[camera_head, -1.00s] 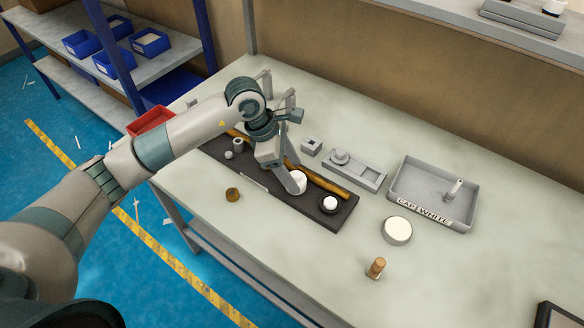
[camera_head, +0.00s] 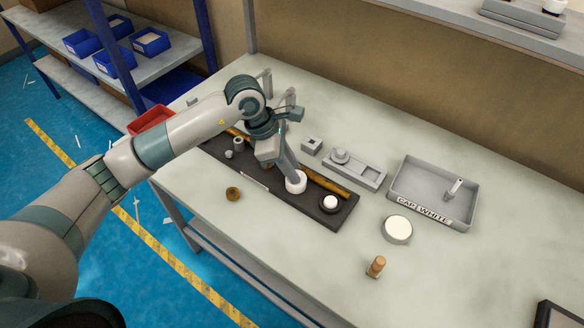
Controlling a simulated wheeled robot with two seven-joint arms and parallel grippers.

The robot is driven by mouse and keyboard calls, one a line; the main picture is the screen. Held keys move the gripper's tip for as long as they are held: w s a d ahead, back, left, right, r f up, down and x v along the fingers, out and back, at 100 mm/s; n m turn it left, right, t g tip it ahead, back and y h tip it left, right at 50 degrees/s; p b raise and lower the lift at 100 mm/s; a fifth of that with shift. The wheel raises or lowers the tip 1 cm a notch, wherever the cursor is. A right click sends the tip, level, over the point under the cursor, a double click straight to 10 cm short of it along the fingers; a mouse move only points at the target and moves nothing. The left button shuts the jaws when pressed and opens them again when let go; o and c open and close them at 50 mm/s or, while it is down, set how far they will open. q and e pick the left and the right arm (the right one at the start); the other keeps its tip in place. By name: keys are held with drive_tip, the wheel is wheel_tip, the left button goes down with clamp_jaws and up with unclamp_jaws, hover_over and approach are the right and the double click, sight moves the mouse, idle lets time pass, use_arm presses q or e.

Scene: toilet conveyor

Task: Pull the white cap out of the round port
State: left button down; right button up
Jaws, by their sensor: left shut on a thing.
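My left gripper (camera_head: 291,174) reaches down from above the dark fixture board (camera_head: 310,210) and is shut on a white round cap (camera_head: 296,185). The fingers hide part of the cap's top and far side. I cannot tell whether the cap is still seated in its port or lifted clear. A second white round piece (camera_head: 330,202) sits in a dark ring near the board's right end, apart from the gripper. A grey tray (camera_head: 404,188) labelled "CAP | WHITE" stands to the right. My right gripper is not in view.
A brown rod (camera_head: 328,184) lies along the board close to the gripper. A grey fixture block (camera_head: 368,176) stands behind it. A pale round disc (camera_head: 397,229), a small wooden peg (camera_head: 376,266) and a brown knob (camera_head: 233,194) stand on the table. The table's right side is mostly clear.

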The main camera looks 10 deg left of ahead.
use_arm(q)
drive_tip(key=shift+r, duration=0.15)
idle(0.4)
drive_tip(key=shift+r, duration=0.6)
idle(0.7)
drive_tip(key=shift+r, duration=0.15)
drive_tip(key=shift+r+p, duration=0.3)
drive_tip(key=shift+r, duration=0.85)
